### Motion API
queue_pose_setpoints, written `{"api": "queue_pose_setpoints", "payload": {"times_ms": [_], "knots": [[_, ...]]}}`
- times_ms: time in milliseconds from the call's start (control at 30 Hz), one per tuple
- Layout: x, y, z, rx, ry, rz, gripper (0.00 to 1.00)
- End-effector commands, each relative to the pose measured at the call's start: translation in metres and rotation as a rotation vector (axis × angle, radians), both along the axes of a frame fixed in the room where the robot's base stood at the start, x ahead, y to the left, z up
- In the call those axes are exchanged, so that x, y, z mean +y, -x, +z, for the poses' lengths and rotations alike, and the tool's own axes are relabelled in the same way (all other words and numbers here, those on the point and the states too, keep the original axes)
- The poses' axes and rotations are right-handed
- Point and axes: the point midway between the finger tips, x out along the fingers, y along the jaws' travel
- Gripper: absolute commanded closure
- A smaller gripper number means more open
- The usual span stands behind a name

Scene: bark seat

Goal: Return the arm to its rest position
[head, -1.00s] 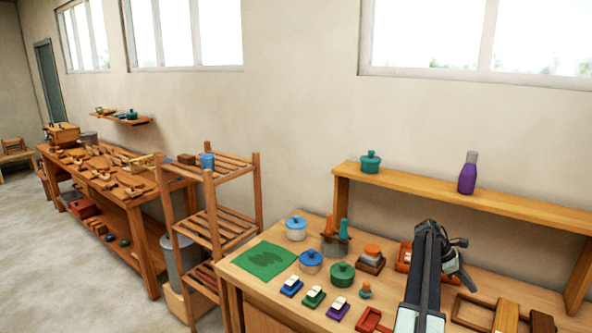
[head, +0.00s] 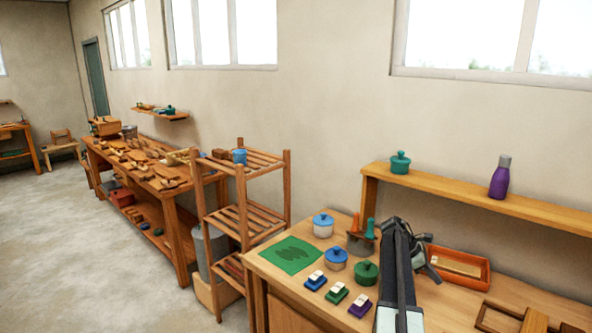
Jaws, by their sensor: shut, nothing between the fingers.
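My arm reaches up from the bottom edge over the right-hand workbench (head: 277,265), in front of several small objects on it. My gripper (head: 428,268) shows at the far end of the arm, beside an orange tray (head: 470,268). The gripper holds nothing that I can see. Its fingertips are small and partly hidden by the arm.
A raised shelf (head: 470,197) holds a teal pot (head: 400,162) and purple bottle (head: 500,178). A slatted rack (head: 243,215) stands left; open floor (head: 90,260) lies beyond.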

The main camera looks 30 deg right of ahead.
Motion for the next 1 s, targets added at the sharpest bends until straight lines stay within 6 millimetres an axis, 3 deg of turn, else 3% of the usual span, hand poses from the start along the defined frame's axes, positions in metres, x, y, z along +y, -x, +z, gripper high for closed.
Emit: {"api": "queue_pose_setpoints", "payload": {"times_ms": [100,200,333,500,667,800,900,1000], "knots": [[0.073,-0.053,-0.005,-0.02,-0.025,0.11,1.0],[0.14,-0.09,-0.012,-0.057,-0.051,0.184,1.0],[0.232,-0.124,-0.022,-0.13,-0.086,0.246,1.0],[0.359,-0.144,-0.036,-0.255,-0.144,0.264,1.0],[0.479,-0.135,-0.049,-0.392,-0.225,0.2,1.0],[0.577,-0.1,-0.06,-0.522,-0.315,0.025,1.0],[0.624,-0.062,-0.066,-0.618,-0.371,-0.252,1.0],[0.643,-0.047,-0.067,-0.677,-0.377,-0.53,1.0]]}}
